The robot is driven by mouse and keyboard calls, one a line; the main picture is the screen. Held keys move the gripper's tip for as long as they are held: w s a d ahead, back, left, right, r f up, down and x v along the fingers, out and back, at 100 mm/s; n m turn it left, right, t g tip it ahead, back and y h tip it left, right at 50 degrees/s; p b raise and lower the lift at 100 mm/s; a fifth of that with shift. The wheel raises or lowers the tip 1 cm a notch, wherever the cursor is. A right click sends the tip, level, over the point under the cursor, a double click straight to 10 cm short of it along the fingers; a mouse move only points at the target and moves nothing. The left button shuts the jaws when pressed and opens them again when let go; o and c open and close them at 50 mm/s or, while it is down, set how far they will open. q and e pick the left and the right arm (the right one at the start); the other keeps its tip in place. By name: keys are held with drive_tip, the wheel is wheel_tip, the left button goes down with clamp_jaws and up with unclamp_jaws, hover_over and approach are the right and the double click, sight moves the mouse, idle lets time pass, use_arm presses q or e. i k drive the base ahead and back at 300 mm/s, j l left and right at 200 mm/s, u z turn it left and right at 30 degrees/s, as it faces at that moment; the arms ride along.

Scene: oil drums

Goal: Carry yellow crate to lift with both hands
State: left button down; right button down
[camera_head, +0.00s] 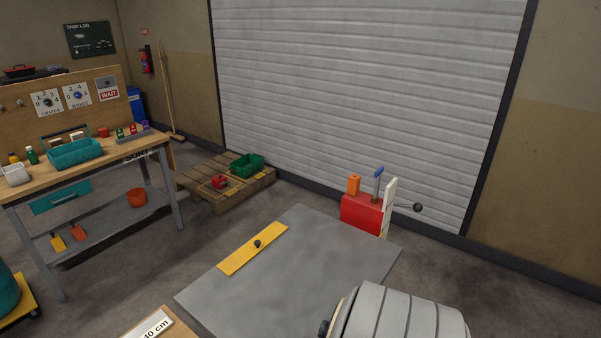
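No yellow crate shows in the head view. A flat grey platform (315,255), which looks like the lift, fills the lower middle. A flat yellow strip (238,262) with a small black knob lies along its left part. A red box (361,214) with an orange block and a blue-topped lever stands at the platform's back right corner, beside a white upright plate (389,205). Neither of my grippers is in view.
A workbench (95,165) with a teal crate (75,152) stands left. A pallet (190,185) behind holds a green crate (247,165) and a small red one (220,182). A grey ribbed cylinder (405,315) is at the bottom right. Floor between bench and platform is clear.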

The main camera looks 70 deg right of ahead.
sight(323, 287)
drive_tip(key=k+l, duration=0.1)
drive_tip(key=l, duration=0.55)
drive_tip(key=k+l, duration=0.1)
drive_tip(key=l, duration=0.55)
drive_tip(key=k+l, duration=0.1)
drive_tip(key=l, duration=1.2)
drive_tip(key=k+l, duration=0.15)
drive_tip(key=l, duration=0.5)
